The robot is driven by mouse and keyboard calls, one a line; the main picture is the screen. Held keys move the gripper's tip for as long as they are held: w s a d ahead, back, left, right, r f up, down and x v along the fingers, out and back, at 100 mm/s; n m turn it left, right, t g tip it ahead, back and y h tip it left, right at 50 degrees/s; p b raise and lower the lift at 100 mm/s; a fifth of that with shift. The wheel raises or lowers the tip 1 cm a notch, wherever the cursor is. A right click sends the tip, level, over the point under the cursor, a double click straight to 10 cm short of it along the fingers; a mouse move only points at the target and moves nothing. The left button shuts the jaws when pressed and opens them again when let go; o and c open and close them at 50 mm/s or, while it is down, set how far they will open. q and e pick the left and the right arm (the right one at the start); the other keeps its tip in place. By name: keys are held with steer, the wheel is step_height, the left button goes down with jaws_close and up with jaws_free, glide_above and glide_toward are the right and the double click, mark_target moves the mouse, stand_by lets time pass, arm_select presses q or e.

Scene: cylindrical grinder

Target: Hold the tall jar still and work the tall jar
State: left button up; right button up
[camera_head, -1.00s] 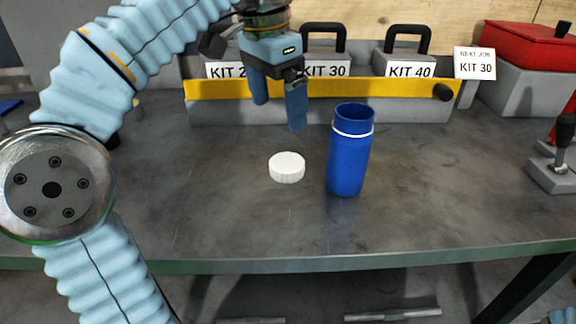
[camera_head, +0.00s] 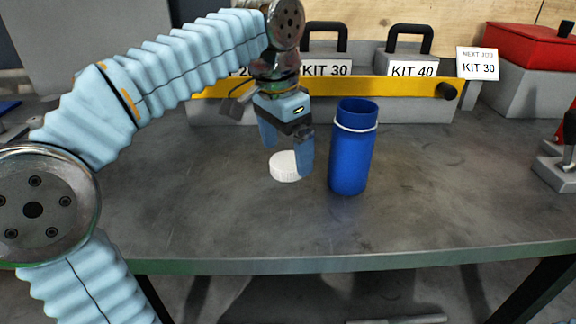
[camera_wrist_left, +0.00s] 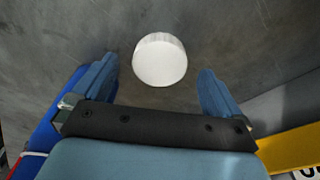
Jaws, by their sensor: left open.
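The tall jar (camera_head: 350,160) is a blue cylinder with a white ring near its open top, standing upright on the grey table. A white round lid (camera_head: 284,167) lies on the table just left of the jar. My left gripper (camera_head: 287,160) points down at the lid, its fingers partly hiding it. In the left wrist view the lid (camera_wrist_left: 160,60) sits ahead of and between the open fingers (camera_wrist_left: 157,85), with nothing held. The jar also shows at the left edge of the wrist view (camera_wrist_left: 50,122). My right gripper is not in view.
Behind stands a grey rack with a yellow rail (camera_head: 405,87) and kit cases labelled KIT 30 and KIT 40. A red box (camera_head: 530,45) and a lever device (camera_head: 556,165) are at the right. The front table is clear.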

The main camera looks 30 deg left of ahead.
arm_select(q)
step_height(320, 180, down, 2)
steer(key=shift+w+f, duration=0.1)
steer(key=shift+f, duration=0.05)
steer(key=c, duration=1)
